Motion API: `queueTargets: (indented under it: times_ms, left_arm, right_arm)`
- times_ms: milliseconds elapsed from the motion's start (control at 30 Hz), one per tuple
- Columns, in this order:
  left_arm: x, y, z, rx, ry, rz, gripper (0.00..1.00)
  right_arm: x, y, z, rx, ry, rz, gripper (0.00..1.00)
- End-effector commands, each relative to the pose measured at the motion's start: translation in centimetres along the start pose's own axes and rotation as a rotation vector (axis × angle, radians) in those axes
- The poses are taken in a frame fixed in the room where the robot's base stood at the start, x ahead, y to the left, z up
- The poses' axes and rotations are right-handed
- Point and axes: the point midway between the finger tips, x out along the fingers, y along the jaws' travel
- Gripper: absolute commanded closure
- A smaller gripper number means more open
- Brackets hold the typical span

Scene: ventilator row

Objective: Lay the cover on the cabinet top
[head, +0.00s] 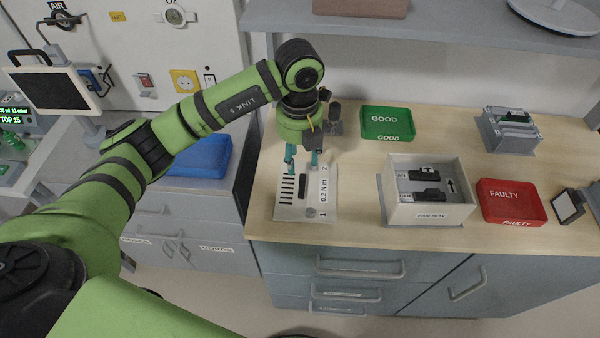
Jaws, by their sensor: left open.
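A pale flat plate (287,212) with dark slots, the marks 1 and 2 and a "0.2 N m" label lies on the wooden worktop; it looks like the cover. My left gripper (303,160) points down at the plate's far end, its teal fingertips apart. Whether they touch the plate I cannot tell. To the right stands an open-topped white box (400,212) with a label on its front and dark parts on a grey inside. Which thing is the cabinet top is not clear; the bench (350,232) has drawers and a door below. My right gripper is not in view.
A green GOOD tray (386,136) lies behind the plate, and a red FAULTY tray (535,213) right of the box. A grey fixture (509,130) stands at the back right. A shelf (420,32) overhangs the back. Bare worktop shows between plate and box.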

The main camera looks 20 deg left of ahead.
Motion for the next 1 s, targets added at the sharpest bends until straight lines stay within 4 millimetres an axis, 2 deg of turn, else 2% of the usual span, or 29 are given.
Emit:
queueTargets:
  times_ms: [100,300,1000]
  left_arm:
    - [-1.5,0.0,0.1,-0.001,-0.002,-0.001,0.52]
    - [-2.6,0.0,0.0,-0.001,0.0,0.0,0.52]
    - [-2.6,0.0,0.0,0.0,0.002,0.0,0.52]
  right_arm:
    - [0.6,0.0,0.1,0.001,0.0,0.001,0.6]
    - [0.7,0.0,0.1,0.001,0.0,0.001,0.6]
    - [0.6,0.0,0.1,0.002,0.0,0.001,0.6]
